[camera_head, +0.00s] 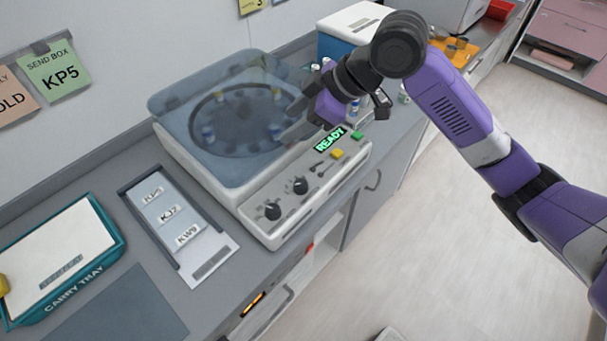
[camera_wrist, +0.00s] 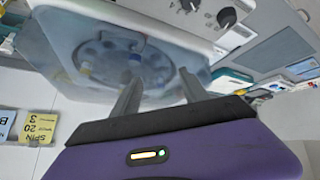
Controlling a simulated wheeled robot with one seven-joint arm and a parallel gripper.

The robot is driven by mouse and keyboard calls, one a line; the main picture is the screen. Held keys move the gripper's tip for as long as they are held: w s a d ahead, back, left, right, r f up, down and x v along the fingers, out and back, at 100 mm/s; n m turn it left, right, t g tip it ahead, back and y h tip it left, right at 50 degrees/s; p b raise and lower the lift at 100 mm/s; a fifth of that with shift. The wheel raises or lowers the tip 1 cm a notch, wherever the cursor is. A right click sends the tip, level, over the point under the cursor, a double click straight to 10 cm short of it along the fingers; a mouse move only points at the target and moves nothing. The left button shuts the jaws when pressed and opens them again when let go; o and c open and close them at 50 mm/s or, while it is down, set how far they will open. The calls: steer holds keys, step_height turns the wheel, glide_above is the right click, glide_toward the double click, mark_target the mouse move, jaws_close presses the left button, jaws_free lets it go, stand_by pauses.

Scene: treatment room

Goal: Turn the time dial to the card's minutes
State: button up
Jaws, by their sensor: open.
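The spin machine has a white front panel (camera_head: 320,180) with two black dials, a near-left one (camera_head: 271,210) and one further right (camera_head: 299,186). Their labels are too small to read, so I cannot tell which is the time dial. A dial also shows in the wrist view (camera_wrist: 227,17). A yellow card (camera_wrist: 38,127) on the wall seems to read SPIN, 20 and 3; its small unit text is unclear. My gripper (camera_head: 292,117) is open and empty above the machine's clear lid, away from both dials. Its two fingers are spread in the wrist view (camera_wrist: 160,92).
The clear lid (camera_head: 190,100) covers a round rotor with several tubes. The display (camera_head: 329,139) reads READY, beside yellow and green buttons. A label rack (camera_head: 205,262) and carry tray (camera_head: 115,238) are left of the machine. Small bottles stand behind my gripper.

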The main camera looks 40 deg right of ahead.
mark_target(301, 184)
steer(key=s+f+n+g, duration=0.2)
steer(key=s+f+g, duration=0.25)
steer(key=s, duration=0.25)
steer(key=p+x, duration=0.1)
steer(key=x, duration=0.7)
steer(key=shift+d+f, duration=0.1)
steer(key=shift+d, duration=0.05)
jaws_close()
